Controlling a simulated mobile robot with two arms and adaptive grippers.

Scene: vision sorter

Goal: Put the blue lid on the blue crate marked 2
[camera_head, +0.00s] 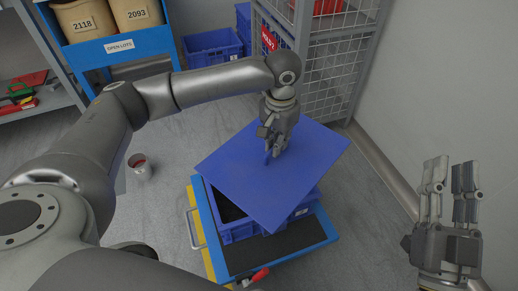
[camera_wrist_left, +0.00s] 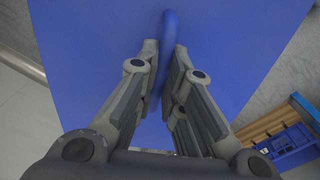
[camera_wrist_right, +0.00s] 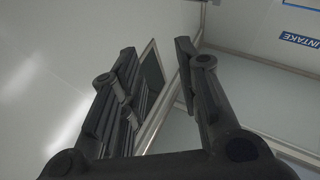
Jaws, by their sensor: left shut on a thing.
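The blue lid (camera_head: 300,165) is a flat square panel held above the blue crate (camera_head: 238,231), turned at an angle to it. Part of the crate's dark inside shows past the lid's left edge. My left gripper (camera_head: 272,152) is shut on the lid's raised handle, which shows between the fingers in the left wrist view (camera_wrist_left: 165,50). The crate stands on a cart with a blue frame (camera_head: 325,232) and a dark top. A small pale label is on the crate's side; I cannot read its number. My right gripper (camera_head: 451,188) is open and empty at the right.
A wire-mesh cage (camera_head: 335,75) stands behind the lid. More blue crates (camera_head: 212,45) are at the back. A blue rack (camera_head: 120,48) with labelled tan containers is at the upper left. A wall is at the right.

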